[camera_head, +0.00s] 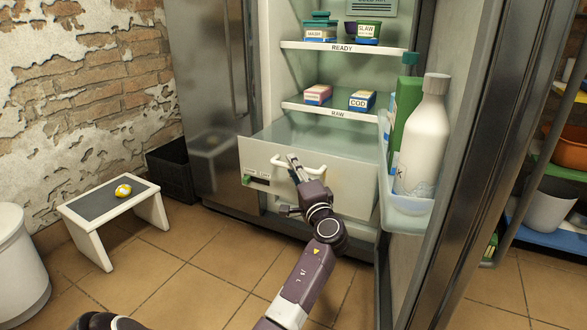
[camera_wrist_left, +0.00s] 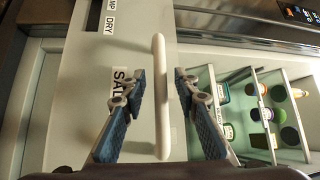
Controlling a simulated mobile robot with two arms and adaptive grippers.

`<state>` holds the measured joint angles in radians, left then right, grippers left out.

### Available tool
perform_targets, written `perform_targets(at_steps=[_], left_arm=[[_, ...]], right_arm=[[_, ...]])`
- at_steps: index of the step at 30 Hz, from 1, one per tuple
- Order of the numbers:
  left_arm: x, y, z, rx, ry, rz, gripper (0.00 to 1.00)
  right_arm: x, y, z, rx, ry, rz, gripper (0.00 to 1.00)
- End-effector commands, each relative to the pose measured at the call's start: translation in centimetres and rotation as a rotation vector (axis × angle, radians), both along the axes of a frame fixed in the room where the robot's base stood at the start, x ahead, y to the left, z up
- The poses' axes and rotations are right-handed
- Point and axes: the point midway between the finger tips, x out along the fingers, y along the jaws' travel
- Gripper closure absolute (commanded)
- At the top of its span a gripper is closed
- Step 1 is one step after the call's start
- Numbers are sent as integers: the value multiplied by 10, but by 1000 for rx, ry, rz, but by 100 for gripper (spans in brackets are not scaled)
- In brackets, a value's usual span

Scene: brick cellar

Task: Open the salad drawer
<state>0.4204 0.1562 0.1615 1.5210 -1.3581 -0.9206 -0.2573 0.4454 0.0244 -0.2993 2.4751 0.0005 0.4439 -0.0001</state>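The salad drawer (camera_head: 350,190) is the pale box front low in the open fridge, with a slider and labels on its left. Its white bar handle (camera_head: 318,168) runs across the front near the top. My left gripper (camera_head: 291,185) is at the left part of this handle. In the left wrist view the handle (camera_wrist_left: 160,125) stands between the two spread fingers, with a gap on each side. A partly hidden "SAL..." label shows on the drawer front (camera_wrist_left: 85,110). I cannot tell how far out the drawer stands. My right gripper is not in view.
Fridge shelves marked READY (camera_head: 342,47) and RAW (camera_head: 338,113) hold small tubs and boxes. A small stool (camera_head: 95,207) and a black crate (camera_head: 172,168) stand left. Tiled floor before the drawer is clear.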

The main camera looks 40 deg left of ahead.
Motion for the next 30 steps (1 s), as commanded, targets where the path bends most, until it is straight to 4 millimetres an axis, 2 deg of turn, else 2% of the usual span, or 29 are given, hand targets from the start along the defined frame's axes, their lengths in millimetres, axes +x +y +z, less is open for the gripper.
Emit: perform_targets(at_steps=[15,21,30], left_arm=[[-43,-87,-15,-2,2,-2,72],[-51,-101,-16,-2,1,-1,72],[-51,-102,-16,-1,1,-1,72]], right_arm=[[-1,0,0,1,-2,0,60],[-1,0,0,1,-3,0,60],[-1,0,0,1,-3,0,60]])
